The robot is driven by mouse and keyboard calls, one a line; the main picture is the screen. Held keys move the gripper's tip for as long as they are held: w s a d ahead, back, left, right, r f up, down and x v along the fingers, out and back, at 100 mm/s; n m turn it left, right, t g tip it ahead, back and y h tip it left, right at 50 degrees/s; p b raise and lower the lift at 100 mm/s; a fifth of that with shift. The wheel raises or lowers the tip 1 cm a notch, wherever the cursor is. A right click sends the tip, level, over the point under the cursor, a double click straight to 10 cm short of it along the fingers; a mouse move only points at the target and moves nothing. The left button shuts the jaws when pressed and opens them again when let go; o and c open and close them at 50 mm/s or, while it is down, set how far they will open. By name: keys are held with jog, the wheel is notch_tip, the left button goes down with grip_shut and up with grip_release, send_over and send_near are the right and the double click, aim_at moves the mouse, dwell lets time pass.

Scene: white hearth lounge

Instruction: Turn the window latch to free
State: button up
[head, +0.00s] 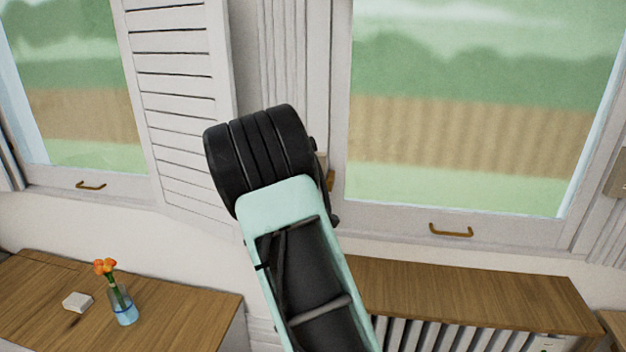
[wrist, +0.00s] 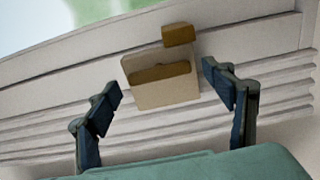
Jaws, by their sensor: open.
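The window latch (wrist: 157,91) fills the middle of the wrist view: a pale beige plate with a brown bar across it and a brown block at its upper right. It is on the white window frame. In the head view only a small brown part of the latch (head: 331,180) shows, beside the right window (head: 470,110); my arm hides the rest. My gripper (wrist: 165,84) is open, with one finger on each side of the latch in the wrist view. Nothing is held. I cannot tell whether a finger touches the latch.
A louvred shutter (head: 178,95) stands left of my arm. The right window has a brass handle (head: 451,230) on its lower rail. Below are a wooden ledge (head: 480,293) over a radiator and a wooden top (head: 175,310) with a flower vase (head: 122,306) and a white block (head: 77,302).

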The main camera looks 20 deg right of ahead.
jog(key=v, duration=1.1)
jog(key=shift+s+a, duration=0.25)
jog(key=shift+s, duration=0.05)
